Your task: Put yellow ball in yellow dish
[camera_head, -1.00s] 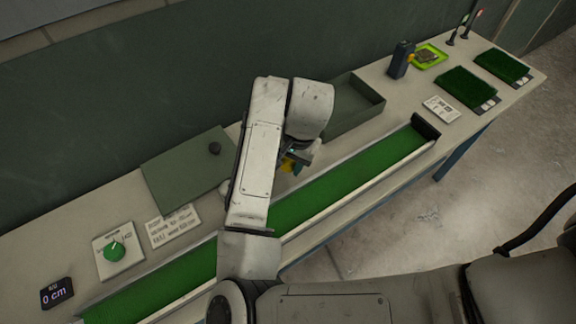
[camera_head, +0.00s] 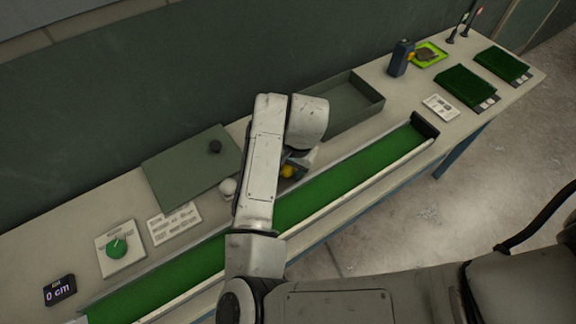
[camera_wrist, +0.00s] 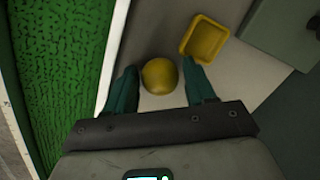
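The yellow ball (camera_wrist: 160,76) rests on the pale bench top, close to the green turf channel. In the wrist view my gripper (camera_wrist: 160,82) is open, with one dark teal finger on each side of the ball and a gap showing on both sides. The square yellow dish (camera_wrist: 187,52) lies just beyond the ball, up and to the right in the wrist view, and looks empty. In the head view, my arm hides the dish and most of my gripper; a small yellow patch shows beside my wrist, and I cannot tell for certain which thing it is.
The long turf channel (camera_head: 340,178) runs along the bench front. A grey-green lid with a knob (camera_head: 190,170) lies behind, left of an open tray (camera_head: 345,108). A white ball (camera_head: 227,187) sits by the lid.

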